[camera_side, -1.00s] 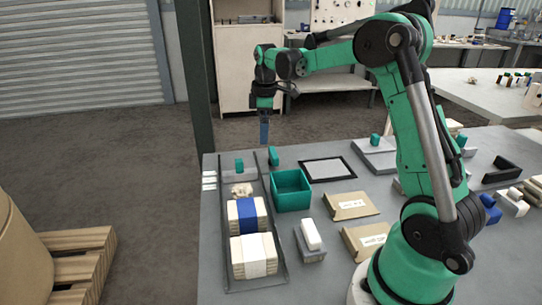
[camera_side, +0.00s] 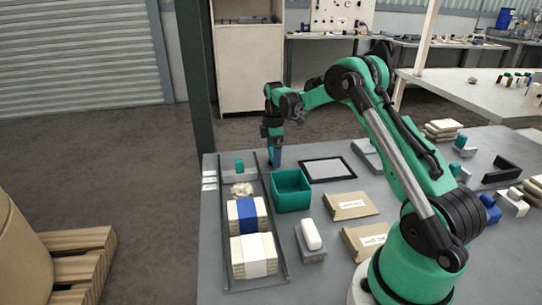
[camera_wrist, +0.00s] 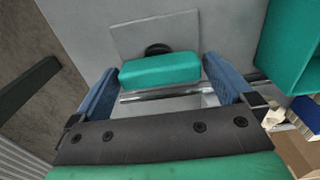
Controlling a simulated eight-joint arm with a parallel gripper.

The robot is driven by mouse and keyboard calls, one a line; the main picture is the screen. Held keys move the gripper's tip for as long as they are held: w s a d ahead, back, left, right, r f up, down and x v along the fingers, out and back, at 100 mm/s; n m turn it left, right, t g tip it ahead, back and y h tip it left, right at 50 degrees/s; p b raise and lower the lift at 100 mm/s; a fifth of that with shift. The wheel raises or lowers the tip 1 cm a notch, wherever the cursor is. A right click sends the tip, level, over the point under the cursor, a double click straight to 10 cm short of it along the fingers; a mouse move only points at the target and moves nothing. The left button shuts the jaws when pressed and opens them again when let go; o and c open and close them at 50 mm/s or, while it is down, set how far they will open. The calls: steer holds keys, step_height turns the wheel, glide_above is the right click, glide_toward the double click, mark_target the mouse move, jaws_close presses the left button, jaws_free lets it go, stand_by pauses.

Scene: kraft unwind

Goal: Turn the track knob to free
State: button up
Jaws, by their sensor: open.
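A teal bar-shaped knob (camera_wrist: 160,70) sits on a grey plate in the wrist view, with a dark round piece behind it. My gripper (camera_wrist: 160,78) is open, with one blue finger beyond each end of the knob. The left finger is very close to the knob's end; I cannot tell whether it touches.
A teal open bin (camera_side: 291,204) stands close to the right of my gripper. The track holds banded stacks, one with a blue band (camera_side: 246,215) and one with a white band (camera_side: 254,255). A black-framed panel (camera_side: 327,170) and kraft packets (camera_side: 350,205) lie further right.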

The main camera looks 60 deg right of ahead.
steer(key=c, duration=1)
steer(key=shift+o, duration=0.2)
steer(key=shift+m, duration=0.3)
steer(key=m, duration=1.2)
steer(key=shift+m, duration=2.2)
